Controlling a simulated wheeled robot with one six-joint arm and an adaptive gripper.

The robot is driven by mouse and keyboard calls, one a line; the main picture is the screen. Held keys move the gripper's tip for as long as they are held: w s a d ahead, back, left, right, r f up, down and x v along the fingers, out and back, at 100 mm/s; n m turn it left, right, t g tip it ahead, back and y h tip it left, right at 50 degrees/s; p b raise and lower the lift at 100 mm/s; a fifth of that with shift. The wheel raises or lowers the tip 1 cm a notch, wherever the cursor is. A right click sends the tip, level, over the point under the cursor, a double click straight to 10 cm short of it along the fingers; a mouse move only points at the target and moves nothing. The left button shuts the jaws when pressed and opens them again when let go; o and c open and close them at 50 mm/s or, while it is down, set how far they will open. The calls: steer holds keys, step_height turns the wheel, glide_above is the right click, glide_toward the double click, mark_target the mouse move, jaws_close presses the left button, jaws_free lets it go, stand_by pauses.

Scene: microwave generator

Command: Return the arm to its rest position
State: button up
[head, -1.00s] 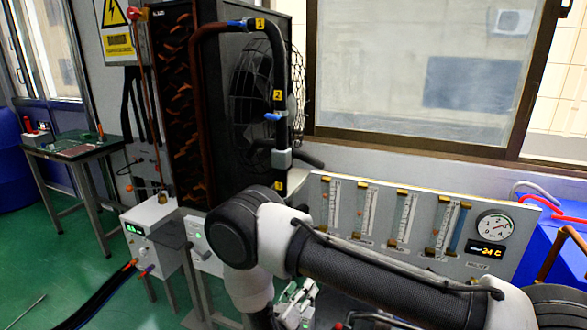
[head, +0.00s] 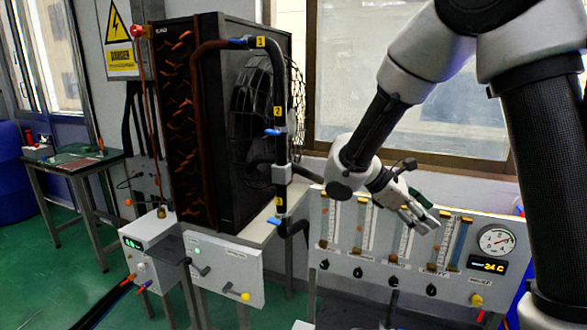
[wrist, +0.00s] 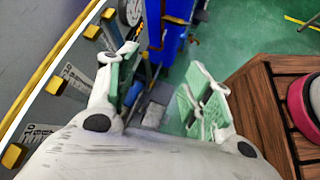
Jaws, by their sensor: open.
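My gripper (head: 420,218) hangs in front of the flowmeter panel (head: 345,262) in the head view, with my arm folded high on the right. In the wrist view my gripper (wrist: 163,98) has its two green-padded fingers spread wide, with nothing between them. The head view shows the fingers small and partly against the panel, so their gap to it cannot be told.
A fan unit (head: 183,125) with a numbered pipe stands left of the panel on a bench. A white control box (head: 150,245) and a side table (head: 72,160) stand further left. Green floor (head: 60,285) is clear at the lower left. A wooden slatted surface (wrist: 275,110) shows in the wrist view.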

steer(key=s+d+r+m+t+y, duration=0.1)
steer(key=s+d+r+m+y, duration=0.1)
steer(key=s, duration=0.4)
steer(key=s+d+r+m+t+y, duration=0.1)
steer(key=s+r+m+t+y, duration=0.1)
steer(key=s+r+m+y, duration=0.2)
steer(key=s+d+r+m+t+y, duration=0.1)
steer(key=s+d+r+m+y, duration=0.1)
steer(key=s+m, duration=0.6)
steer(key=s+r+y, duration=0.1)
steer(key=s+y, duration=0.1)
steer(key=shift+d+r+t+y, duration=0.2)
steer(key=shift+d+t+y, duration=0.1)
steer(key=shift+d+t, duration=0.1)
steer(key=shift+s, duration=0.1)
